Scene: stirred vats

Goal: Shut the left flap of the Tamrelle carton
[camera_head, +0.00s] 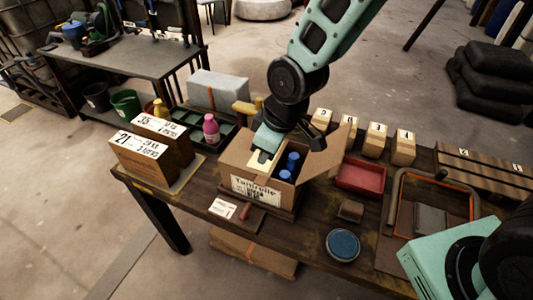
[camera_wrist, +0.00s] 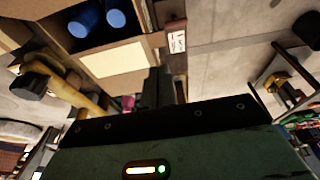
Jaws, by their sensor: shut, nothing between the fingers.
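The Tamrelle carton (camera_head: 256,190) stands on the dark workbench with its lettered label facing front. Bottles with blue caps (camera_head: 289,168) show in the right part of its opening, and also in the wrist view (camera_wrist: 100,18). Its right flap (camera_head: 326,155) stands open outward. A brown panel with a cream patch (camera_head: 262,160), seemingly the left flap, is at the carton's left top; the patch also shows in the wrist view (camera_wrist: 108,60). My gripper (camera_wrist: 158,88) is shut and empty, close above that side. My wrist hides part of the panel, so its exact angle and any contact are unclear.
Two numbered boxes (camera_head: 150,160) and a pink bottle (camera_head: 211,130) stand to the left. A red tray (camera_head: 360,175) and several numbered wooden blocks (camera_head: 376,140) are to the right. A blue round dish (camera_head: 342,244) and a small card (camera_head: 222,208) lie in front.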

